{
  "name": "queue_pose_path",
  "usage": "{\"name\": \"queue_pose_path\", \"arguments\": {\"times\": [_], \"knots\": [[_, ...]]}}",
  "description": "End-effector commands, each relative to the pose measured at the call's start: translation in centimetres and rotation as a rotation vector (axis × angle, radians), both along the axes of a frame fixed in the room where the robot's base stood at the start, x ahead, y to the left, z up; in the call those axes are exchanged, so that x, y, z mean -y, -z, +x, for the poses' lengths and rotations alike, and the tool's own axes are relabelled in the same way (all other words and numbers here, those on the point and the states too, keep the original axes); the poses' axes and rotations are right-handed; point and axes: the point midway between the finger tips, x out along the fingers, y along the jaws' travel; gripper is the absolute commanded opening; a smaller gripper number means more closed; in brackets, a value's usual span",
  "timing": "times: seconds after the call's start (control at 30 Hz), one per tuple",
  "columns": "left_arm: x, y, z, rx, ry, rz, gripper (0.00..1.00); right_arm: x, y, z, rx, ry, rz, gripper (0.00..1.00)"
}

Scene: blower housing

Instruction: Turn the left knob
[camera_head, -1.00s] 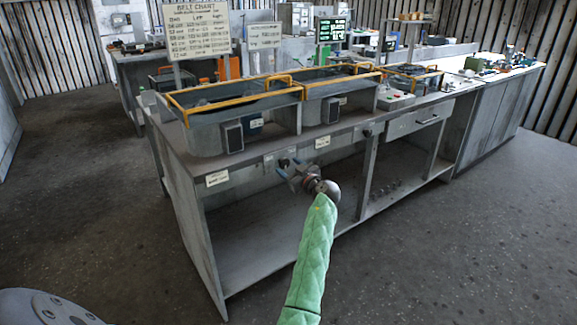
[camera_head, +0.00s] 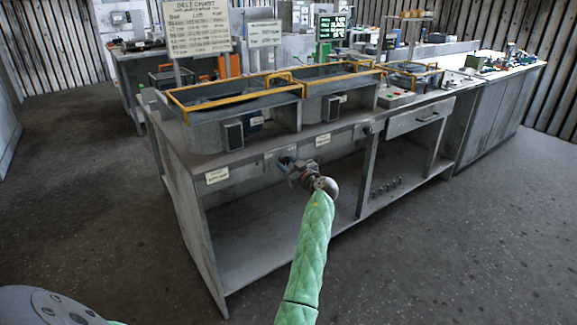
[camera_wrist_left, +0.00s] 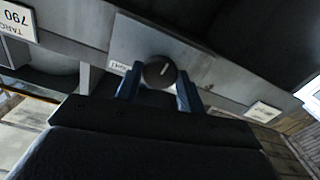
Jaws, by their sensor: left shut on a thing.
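My left gripper (camera_head: 284,164) reaches the front edge of the near bench, at its left section. In the left wrist view, its two blue fingertips (camera_wrist_left: 159,92) are shut on a round dark knob (camera_wrist_left: 160,72), one on each side. The knob has a pale pointer line, slightly tilted in that view, and sits on a grey plate (camera_wrist_left: 194,62). My right gripper is not in view.
The grey bench (camera_head: 186,200) has open shelves below and a drawer (camera_head: 420,120) at right. Grey housings with orange rails (camera_head: 235,97) stand on top. White labels (camera_head: 217,176) (camera_head: 323,140) are on its front edge. The floor before it is clear.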

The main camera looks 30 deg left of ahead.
Motion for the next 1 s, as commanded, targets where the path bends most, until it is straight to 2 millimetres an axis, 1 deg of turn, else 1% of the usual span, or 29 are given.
{"name": "queue_pose_path", "arguments": {"times": [0.1,0.13,0.3,0.4,0.53,0.7,1.0], "knots": [[0.0,0.2,0.0,-0.054,0.0,0.022,0.16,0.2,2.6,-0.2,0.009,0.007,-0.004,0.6],[0.0,0.2,0.0,-0.071,0.0,0.029,0.16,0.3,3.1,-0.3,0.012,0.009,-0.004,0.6],[0.0,0.1,0.0,-0.188,0.001,0.078,0.16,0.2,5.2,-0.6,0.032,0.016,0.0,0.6],[0.0,0.1,0.0,-0.262,0.0,0.109,0.16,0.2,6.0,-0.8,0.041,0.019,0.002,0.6],[0.0,0.0,0.0,-0.353,-0.001,0.146,0.16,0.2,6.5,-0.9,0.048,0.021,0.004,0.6],[0.0,0.0,0.0,-0.453,0.0,0.187,0.16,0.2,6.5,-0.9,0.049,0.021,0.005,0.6],[0.0,0.0,0.0,-0.553,0.001,0.229,0.16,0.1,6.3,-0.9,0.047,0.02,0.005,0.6]]}}
